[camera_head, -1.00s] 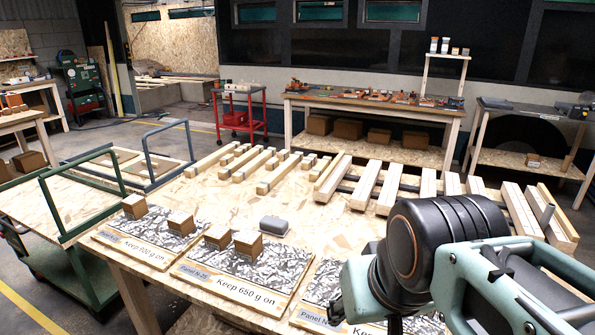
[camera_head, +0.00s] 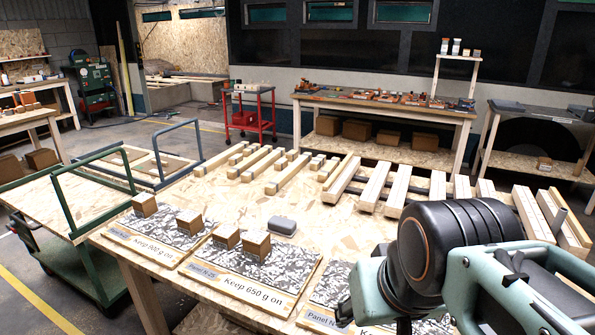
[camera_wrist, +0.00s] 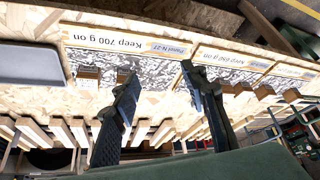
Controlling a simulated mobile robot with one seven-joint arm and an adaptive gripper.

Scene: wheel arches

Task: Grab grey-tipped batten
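Several pale wooden battens lie at the back left of the table in the head view. Some show greyish near ends, such as one batten (camera_head: 288,176) and another to its left (camera_head: 262,164). They are small here, so I cannot tell for sure which is the grey-tipped one. My gripper (camera_wrist: 158,76) is open and empty in the wrist view, its two dark fingers spread above a patterned panel (camera_wrist: 150,70). It is apart from the battens. In the head view my arm fills the lower right and the fingers are mostly hidden.
Patterned panels (camera_head: 170,228) with small wooden blocks (camera_head: 257,243) line the table's near edge. A grey rounded case (camera_head: 282,225) lies behind them. Longer wooden beams (camera_head: 375,188) stretch along the back right. A green cart (camera_head: 75,200) stands left. The table's middle (camera_head: 320,230) is bare.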

